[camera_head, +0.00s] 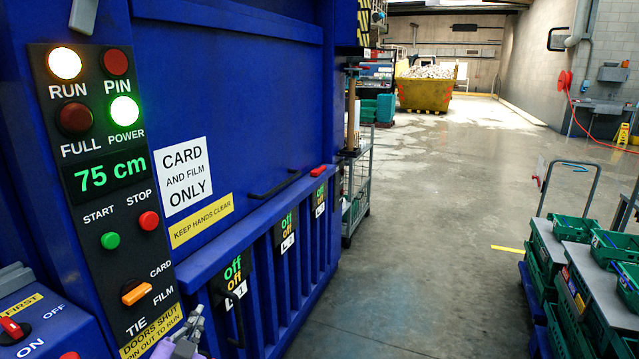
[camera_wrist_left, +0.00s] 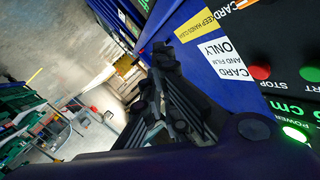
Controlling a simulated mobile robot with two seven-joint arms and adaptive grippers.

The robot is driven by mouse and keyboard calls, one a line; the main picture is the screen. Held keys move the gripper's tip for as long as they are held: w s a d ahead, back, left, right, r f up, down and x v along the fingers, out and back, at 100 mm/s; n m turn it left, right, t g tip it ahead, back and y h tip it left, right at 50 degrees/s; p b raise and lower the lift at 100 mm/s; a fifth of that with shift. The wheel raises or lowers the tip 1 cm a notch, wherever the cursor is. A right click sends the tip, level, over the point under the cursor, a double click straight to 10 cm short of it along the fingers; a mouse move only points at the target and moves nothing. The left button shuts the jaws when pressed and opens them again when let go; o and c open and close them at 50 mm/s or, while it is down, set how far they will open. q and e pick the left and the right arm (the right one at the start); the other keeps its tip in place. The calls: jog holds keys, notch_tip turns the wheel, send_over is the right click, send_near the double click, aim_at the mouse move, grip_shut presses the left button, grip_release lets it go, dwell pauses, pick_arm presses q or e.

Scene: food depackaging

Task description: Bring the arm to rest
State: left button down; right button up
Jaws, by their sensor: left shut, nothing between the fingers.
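My left gripper (camera_head: 190,335) shows at the bottom of the head view, in front of the lower edge of the blue baler's control panel (camera_head: 100,200). Its fingers are shut with nothing between them. In the left wrist view the dark fingers of my left gripper (camera_wrist_left: 163,62) point up toward the blue machine front and the card-and-film label (camera_wrist_left: 222,58). I cannot tell the exact gap to the panel. My right gripper is in neither view.
The blue baler (camera_head: 245,95) fills the left, with its run and power lamps lit and 75 cm displayed. A red-knobbed switch box (camera_head: 35,318) is at bottom left. Green crates (camera_head: 575,229) on trolleys stand at right. Grey floor (camera_head: 430,240) between is clear.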

pick_arm(q)
jog(key=s+d+f+n+g+h, duration=0.1)
jog(key=s+d+f+g, duration=0.15)
jog(key=s+f, duration=0.7)
jog(key=s+d+f+n+g+h, duration=0.1)
jog(key=s+d+f+g, duration=0.15)
jog(key=s+f, duration=0.7)
jog(key=s+d+f+n+g, duration=0.2)
jog(key=s+f, duration=1)
jog(key=s, duration=0.3)
jog(key=shift+s+d+n+g, duration=0.15)
jog(key=shift+s+n+g, duration=0.15)
jog(key=shift+g, duration=0.1)
dwell(4.2)
